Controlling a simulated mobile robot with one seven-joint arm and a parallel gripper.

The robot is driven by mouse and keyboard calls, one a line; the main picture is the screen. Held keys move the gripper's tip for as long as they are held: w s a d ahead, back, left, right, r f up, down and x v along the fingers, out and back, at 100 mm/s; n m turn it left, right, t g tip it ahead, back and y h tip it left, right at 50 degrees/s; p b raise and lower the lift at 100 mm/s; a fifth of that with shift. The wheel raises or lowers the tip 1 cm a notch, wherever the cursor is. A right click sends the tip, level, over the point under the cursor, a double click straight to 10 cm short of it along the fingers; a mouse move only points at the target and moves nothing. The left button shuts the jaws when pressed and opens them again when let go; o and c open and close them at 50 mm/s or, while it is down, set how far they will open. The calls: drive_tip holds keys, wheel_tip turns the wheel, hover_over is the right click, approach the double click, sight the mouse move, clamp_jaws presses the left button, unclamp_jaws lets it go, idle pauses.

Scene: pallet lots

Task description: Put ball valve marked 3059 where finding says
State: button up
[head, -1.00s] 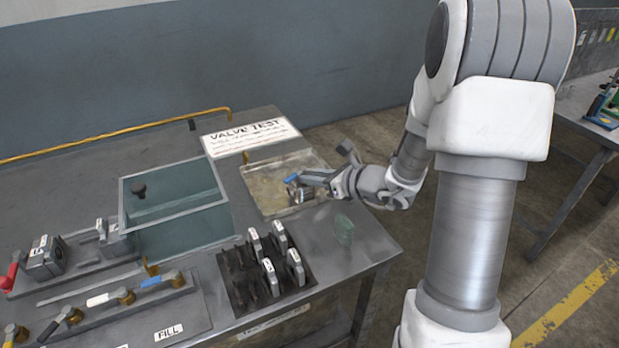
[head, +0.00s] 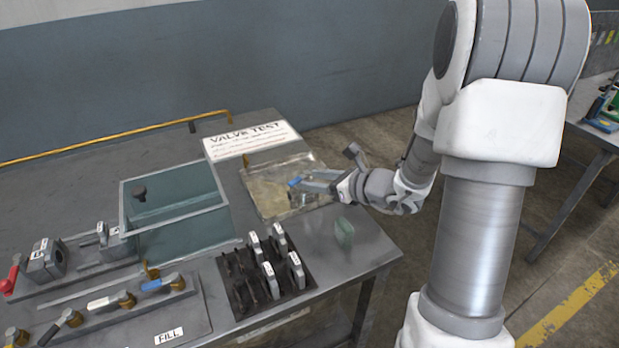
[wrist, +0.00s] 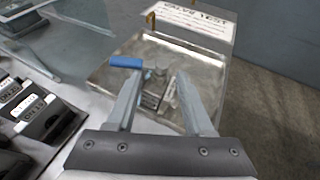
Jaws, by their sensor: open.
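A valve with a blue lever handle (wrist: 126,62) and grey metal body (wrist: 153,90) sits in the shallow metal tray (wrist: 105,78) below the VALVE TEST sign. In the head view its blue handle (head: 294,182) shows at the tips of my fingers. My gripper (wrist: 157,78) is open, its fingers apart on either side of the valve body. I cannot tell whether they touch it. No 3059 marking is readable on it. The VALVE TEST sign (head: 250,139) carries smaller lines that I cannot read; it also shows in the wrist view (wrist: 193,19).
A glass-sided tank (head: 175,210) stands left of the tray. A black rack (head: 240,290) with several labelled grey pieces is at the front. A panel labelled FILL (head: 168,336) with several levers is at front left.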

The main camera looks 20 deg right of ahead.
drive_tip(key=p+v, duration=0.1)
drive_tip(key=v, duration=0.9)
drive_tip(key=shift+s+d, duration=0.15)
drive_tip(key=shift+r, duration=0.1)
